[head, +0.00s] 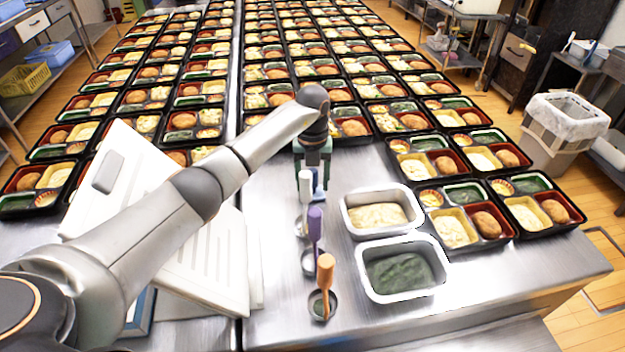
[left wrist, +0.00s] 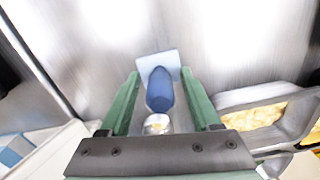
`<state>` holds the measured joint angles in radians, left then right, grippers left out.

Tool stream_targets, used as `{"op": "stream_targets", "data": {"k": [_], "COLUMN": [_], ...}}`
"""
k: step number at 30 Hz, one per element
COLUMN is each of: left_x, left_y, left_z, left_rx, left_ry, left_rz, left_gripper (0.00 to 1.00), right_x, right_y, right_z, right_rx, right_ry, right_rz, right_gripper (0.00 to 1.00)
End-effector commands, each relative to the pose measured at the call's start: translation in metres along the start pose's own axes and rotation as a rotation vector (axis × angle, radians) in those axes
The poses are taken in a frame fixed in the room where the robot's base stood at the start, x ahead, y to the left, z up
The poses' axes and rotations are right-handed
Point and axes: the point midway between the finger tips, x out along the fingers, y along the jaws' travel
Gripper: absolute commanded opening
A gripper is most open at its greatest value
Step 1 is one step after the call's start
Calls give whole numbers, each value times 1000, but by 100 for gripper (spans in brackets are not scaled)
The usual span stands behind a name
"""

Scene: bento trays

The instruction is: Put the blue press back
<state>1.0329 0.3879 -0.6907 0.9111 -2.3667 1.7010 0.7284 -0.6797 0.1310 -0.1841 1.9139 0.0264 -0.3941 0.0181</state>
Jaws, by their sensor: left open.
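The blue press has a dark blue handle (left wrist: 160,90) and a pale blue square plate (left wrist: 150,62), seen between my green fingers in the left wrist view. In the head view only a bit of blue (head: 319,184) shows below the gripper. My left gripper (head: 313,178) points down over the steel counter, open, with its fingers on either side of the handle; the left wrist view shows its fingertips too (left wrist: 161,76). I see gaps between fingers and handle. Whether the plate rests on the counter is unclear. My right gripper is out of view.
White-, purple- (head: 315,224) and orange-handled (head: 325,272) tools stand in a row, the latter two in small round cups. Two white-rimmed tubs (head: 436,240) of food stand to their right. Filled bento trays (head: 480,235) crowd behind and right. White boards (head: 225,285) lie left.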

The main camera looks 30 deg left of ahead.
Motion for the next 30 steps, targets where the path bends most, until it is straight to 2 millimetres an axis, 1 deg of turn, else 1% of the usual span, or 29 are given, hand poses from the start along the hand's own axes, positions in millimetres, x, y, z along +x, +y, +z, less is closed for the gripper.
{"op": "stream_targets", "data": {"k": [4,8,11,18,21,24,27,30], "left_x": [-1,-11,-28,-80,-98,-112,-119,-123], "left_y": [0,0,0,0,0,0,0,0], "left_z": [0,1,1,1,1,1,0,0], "left_rx": [0,0,1,0,-1,0,0,0], "left_ry": [0,-3,-5,-6,-4,-3,-1,0], "left_rz": [0,-1,-1,-1,-1,-1,0,1], "left_gripper": [64,64,64,64,64,64,64,64], "right_x": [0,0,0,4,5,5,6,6], "right_y": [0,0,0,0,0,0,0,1], "right_z": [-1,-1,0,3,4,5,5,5], "right_rx": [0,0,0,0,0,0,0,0], "right_ry": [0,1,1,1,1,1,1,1], "right_rz": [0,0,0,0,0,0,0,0], "right_gripper": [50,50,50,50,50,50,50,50]}}
